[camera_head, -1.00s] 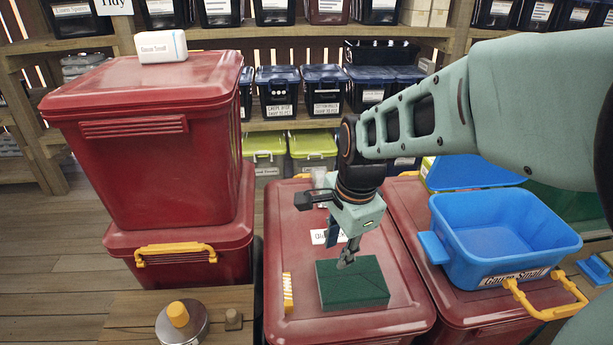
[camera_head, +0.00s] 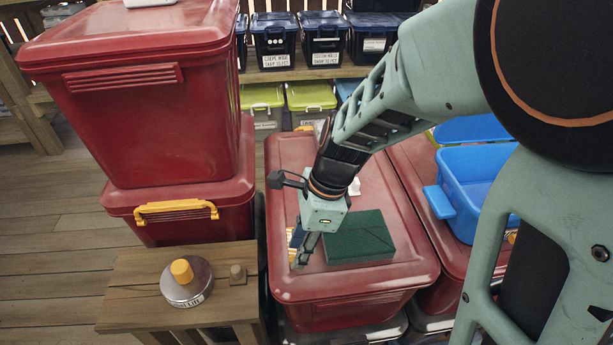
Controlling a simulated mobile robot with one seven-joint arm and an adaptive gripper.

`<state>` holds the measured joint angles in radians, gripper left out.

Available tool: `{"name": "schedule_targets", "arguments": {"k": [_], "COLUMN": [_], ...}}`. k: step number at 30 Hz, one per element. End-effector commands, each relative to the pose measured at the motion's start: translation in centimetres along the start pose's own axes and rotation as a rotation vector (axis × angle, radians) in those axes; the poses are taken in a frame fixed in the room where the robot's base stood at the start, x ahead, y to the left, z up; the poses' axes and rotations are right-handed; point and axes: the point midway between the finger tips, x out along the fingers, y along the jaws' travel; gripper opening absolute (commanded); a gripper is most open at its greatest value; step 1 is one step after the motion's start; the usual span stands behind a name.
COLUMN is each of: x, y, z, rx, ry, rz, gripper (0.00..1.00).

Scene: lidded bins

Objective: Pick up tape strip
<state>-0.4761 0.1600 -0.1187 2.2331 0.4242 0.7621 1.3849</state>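A small yellow-and-white striped strip, which looks like the tape strip (camera_head: 292,240), lies on the red bin lid (camera_head: 300,281) left of the green block (camera_head: 359,238). My gripper (camera_head: 302,256) points down over the strip and covers much of it. The fingertips are at or just above the strip; I cannot tell whether they touch it. The gap between the fingers is not clear from this side.
Two stacked red bins (camera_head: 160,120) stand close on the left. A wooden stool (camera_head: 125,292) with a yellow-knobbed round metal object (camera_head: 187,281) is at the front left. A blue tub (camera_head: 470,185) is on the right. The lid's front is clear.

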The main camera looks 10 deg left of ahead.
Motion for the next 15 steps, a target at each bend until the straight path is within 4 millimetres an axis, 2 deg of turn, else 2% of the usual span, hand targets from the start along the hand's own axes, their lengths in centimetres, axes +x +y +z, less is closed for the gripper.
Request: {"name": "schedule_targets", "arguments": {"k": [3, 6, 14, 15], "x": [1.9, 2.7, 2.8, 2.8], "y": [0.2, 0.1, 0.1, 0.1], "z": [0.0, 0.0, 0.0, 0.0], "rx": [-0.001, -0.001, -0.002, -0.002], "ry": [0.001, 0.001, 0.001, 0.001], "rz": [0.004, 0.002, -0.001, -0.001], "gripper": [0.29, 0.29, 0.29, 0.25]}}
